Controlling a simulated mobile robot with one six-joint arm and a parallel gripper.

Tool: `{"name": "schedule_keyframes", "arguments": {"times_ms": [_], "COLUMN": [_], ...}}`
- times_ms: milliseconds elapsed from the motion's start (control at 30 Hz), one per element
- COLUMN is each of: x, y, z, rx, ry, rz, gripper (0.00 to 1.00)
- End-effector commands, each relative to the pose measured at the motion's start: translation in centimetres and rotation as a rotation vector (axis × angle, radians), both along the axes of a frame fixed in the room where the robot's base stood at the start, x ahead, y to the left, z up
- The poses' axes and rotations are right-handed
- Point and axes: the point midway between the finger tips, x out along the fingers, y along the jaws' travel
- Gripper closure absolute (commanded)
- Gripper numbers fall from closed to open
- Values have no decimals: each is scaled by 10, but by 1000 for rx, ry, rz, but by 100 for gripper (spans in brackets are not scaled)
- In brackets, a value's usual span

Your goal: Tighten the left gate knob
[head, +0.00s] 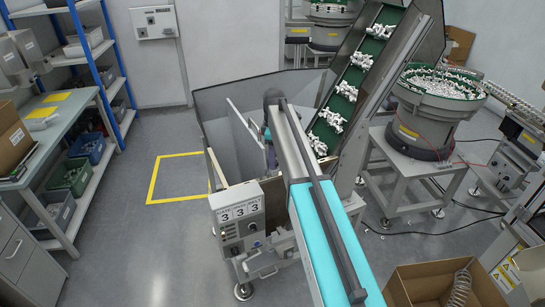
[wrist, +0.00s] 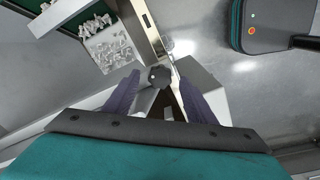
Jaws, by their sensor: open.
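A dark round knob (wrist: 158,76) shows in the wrist view, at the edge of a pale metal rail. It lies between the two dark purple fingers of my gripper (wrist: 156,84). The fingers are open, with a visible gap on each side of the knob. I cannot tell how far the fingertips reach past it in depth.
An inclined green conveyor (head: 347,90) carries white parts beside a grey hopper (head: 262,88). A control box (head: 239,218) with counters stands left of my arm. A bowl feeder (head: 427,125) is at right, and an open cardboard box (head: 405,283) is at lower right. Floor is clear at left.

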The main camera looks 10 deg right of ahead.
Motion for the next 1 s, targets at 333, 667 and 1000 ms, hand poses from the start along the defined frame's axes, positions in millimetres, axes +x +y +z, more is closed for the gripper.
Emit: {"name": "schedule_keyframes", "arguments": {"times_ms": [333, 667, 1000], "x": [0, 0, 0], "y": [1, 1, 3], "z": [-13, -13, -13], "rx": [0, 0, 2], "ry": [0, 0, -1], "rz": [1, 1, -5], "gripper": [49, 69, 90]}}
